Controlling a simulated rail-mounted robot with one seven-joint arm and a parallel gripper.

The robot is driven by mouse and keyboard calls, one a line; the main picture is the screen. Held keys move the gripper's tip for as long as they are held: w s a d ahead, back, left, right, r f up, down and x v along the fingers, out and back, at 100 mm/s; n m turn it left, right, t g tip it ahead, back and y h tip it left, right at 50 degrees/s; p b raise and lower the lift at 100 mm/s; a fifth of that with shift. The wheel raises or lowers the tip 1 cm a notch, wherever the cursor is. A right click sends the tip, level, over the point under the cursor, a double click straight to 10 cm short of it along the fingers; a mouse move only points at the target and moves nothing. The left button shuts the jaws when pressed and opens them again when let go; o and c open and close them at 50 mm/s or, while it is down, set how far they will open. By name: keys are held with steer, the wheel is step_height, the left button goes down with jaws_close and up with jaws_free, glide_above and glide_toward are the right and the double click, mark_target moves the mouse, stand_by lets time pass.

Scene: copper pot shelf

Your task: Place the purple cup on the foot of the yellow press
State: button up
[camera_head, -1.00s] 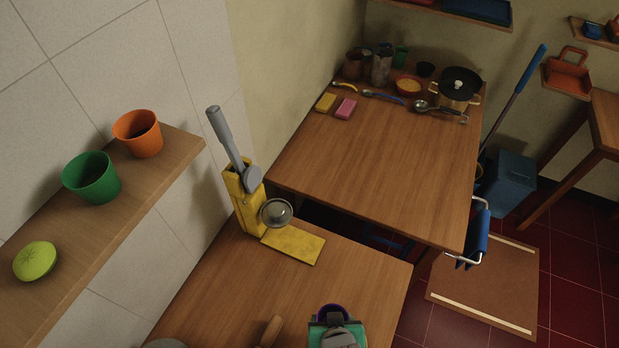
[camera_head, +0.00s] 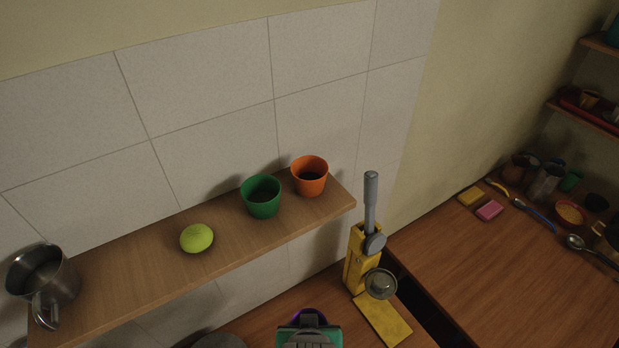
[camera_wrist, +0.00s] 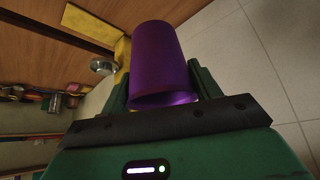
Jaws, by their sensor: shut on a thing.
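The purple cup (camera_wrist: 160,62) is held between the fingers of my gripper (camera_wrist: 158,88) in the wrist view. In the head view only a sliver of the cup's purple rim (camera_head: 309,315) shows above my green gripper (camera_head: 310,338) at the bottom edge. The yellow press (camera_head: 357,258) stands on the lower table, with a grey lever and a round metal cup on its front. Its flat yellow foot (camera_head: 384,320) lies on the table and looks bare. In the head view my gripper is left of the foot. The press shows partly behind the cup in the wrist view.
A wooden wall shelf (camera_head: 130,285) above the table holds a metal pot (camera_head: 42,275), a lime (camera_head: 196,238), a green cup (camera_head: 261,196) and an orange cup (camera_head: 309,177). A second table (camera_head: 480,260) at right holds sponges and kitchenware. A dark gap separates the tables.

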step_height(320, 180, up, 6)
steer(key=s+p, duration=0.2)
steer(key=p, duration=0.9)
steer(key=shift+r, duration=0.15)
